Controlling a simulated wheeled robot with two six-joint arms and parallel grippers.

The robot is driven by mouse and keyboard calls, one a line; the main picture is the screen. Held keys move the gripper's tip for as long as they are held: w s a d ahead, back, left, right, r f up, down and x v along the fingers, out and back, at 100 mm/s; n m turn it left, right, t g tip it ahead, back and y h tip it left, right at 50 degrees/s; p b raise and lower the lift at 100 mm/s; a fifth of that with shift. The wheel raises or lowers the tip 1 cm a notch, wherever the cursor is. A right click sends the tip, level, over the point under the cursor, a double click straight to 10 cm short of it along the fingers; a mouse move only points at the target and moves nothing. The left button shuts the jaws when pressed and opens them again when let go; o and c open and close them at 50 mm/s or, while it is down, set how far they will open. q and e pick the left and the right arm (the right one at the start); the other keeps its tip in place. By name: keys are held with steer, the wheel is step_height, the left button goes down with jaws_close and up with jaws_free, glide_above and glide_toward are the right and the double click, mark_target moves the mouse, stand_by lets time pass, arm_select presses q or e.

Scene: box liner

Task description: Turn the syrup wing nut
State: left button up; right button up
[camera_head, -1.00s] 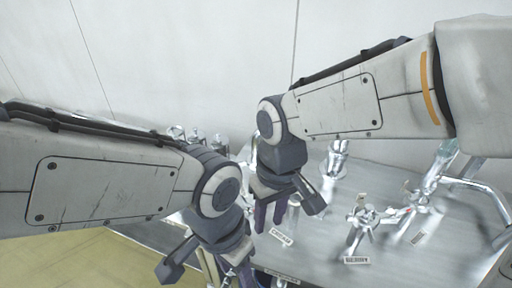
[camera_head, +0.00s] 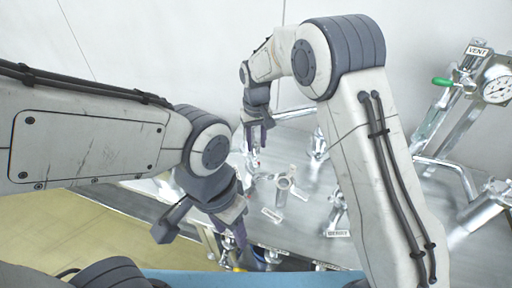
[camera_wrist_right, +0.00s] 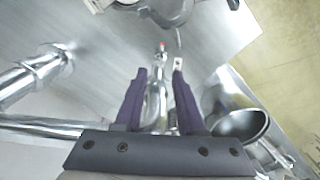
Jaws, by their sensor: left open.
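Several shiny metal fittings stand on the steel panel, one of them a fitting with side arms (camera_head: 284,188) in the middle. The small labels near them are too blurred to read "syrup", so I cannot tell which is the syrup wing nut. My right gripper (camera_head: 257,143) hangs at the back of the panel, left of that fitting. In the right wrist view its two purple fingers (camera_wrist_right: 156,74) are apart, with a thin metal pipe (camera_wrist_right: 158,98) showing between them; I see no grip on it. My left gripper (camera_head: 227,238) is open at the panel's front left edge.
The steel panel (camera_head: 395,200) holds more pipes at right. A wide metal cup (camera_wrist_right: 240,124) is beside the right fingers. A yellow floor (camera_head: 70,235) lies left.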

mark_target(256, 154)
steer(key=shift+f+p, duration=0.4)
steer(key=shift+f, duration=1.6)
jaws_close()
